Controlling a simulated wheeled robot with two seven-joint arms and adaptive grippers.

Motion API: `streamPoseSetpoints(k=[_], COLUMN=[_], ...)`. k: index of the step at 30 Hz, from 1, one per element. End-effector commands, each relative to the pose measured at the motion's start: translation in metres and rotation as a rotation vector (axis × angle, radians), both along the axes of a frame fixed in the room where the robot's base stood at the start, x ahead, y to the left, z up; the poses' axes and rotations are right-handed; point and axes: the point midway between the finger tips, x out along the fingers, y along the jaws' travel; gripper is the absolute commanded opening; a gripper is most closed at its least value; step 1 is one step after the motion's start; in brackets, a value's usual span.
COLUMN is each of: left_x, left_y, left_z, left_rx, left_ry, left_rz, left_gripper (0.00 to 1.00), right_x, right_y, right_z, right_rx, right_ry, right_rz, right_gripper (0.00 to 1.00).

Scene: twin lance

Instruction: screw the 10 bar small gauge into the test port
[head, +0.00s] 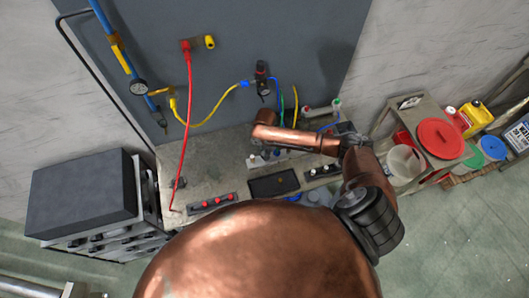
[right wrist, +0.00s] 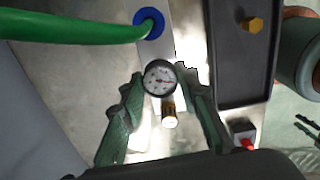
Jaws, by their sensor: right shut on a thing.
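My right gripper (right wrist: 160,85) is shut on a small round gauge (right wrist: 159,75) with a white dial, dark rim and red needle. Its brass stem (right wrist: 169,110) points toward the bottom of the right wrist view. The dial's numbers are too small to read. In the head view my right arm reaches over the bench, and the gripper is mostly hidden behind its wrist. I cannot pick out the test port with certainty. A blue-ringed fitting (right wrist: 148,23) with a green hose (right wrist: 75,26) lies beyond the gauge. My left gripper is not in view.
A dark tray (head: 274,184) with a brass piece sits on the bench (head: 237,160), right of the gripper in the wrist view. Red-knobbed strips (head: 212,203) lie nearby. Red (head: 188,110) and yellow (head: 212,115) hoses hang before the panel. Bins stand at right.

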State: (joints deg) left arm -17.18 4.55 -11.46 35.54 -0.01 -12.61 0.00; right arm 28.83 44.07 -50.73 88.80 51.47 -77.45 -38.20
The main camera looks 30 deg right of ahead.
Motion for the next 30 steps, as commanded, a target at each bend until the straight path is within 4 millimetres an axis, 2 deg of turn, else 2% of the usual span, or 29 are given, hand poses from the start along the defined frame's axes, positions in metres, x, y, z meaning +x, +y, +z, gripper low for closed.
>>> streamPoseSetpoints(k=[1, 2, 6, 13, 16, 30], left_x=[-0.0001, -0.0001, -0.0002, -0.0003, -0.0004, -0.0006], left_y=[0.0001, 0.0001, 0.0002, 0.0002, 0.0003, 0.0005], left_z=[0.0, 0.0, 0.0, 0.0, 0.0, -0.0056], left_rx=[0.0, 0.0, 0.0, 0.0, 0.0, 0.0], left_ry=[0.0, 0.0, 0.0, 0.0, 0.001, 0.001], left_rz=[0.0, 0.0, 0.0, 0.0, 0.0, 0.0], left_gripper=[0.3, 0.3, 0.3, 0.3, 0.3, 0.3], right_x=[0.0001, 0.0001, 0.0001, 0.0001, 0.0004, 0.0004], right_y=[0.0005, 0.0005, 0.0004, 0.0, -0.0005, -0.0013], right_z=[0.0002, 0.0002, 0.0002, 0.0002, 0.0005, -0.0003], right_rx=[0.001, 0.001, 0.001, 0.0, -0.001, -0.002], right_ry=[0.0, 0.0, 0.0, 0.0, -0.002, -0.001], right_rz=[0.001, 0.002, 0.003, 0.006, 0.066, 0.797], right_gripper=[0.0, 0.31, 0.39, 0.39, 0.39, 0.39])
